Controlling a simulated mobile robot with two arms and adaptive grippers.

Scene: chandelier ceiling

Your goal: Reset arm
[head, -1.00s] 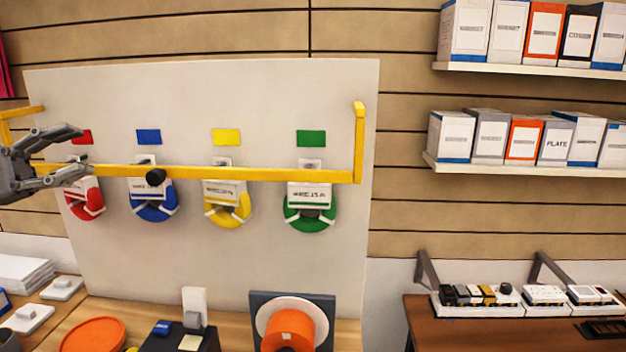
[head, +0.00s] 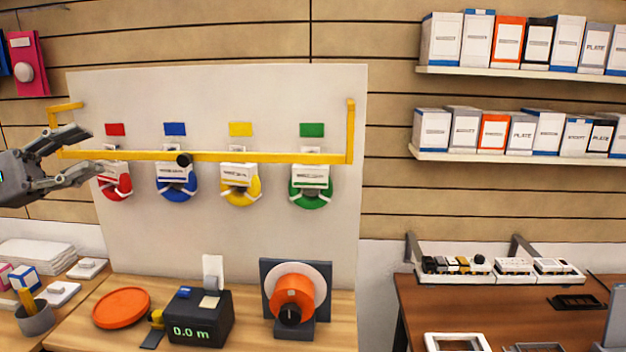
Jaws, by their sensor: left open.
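Whether the fingers touch the bar cannot be told. My right gripper is not in view.
The wooden bench (head: 240,340) bears an orange dish (head: 121,308), a black box reading "0.0 m" (head: 199,325) and an orange reel on a stand (head: 293,292). A brown table (head: 405,300) stands at the right, with two shelves of boxes (head: 430,155) above it.

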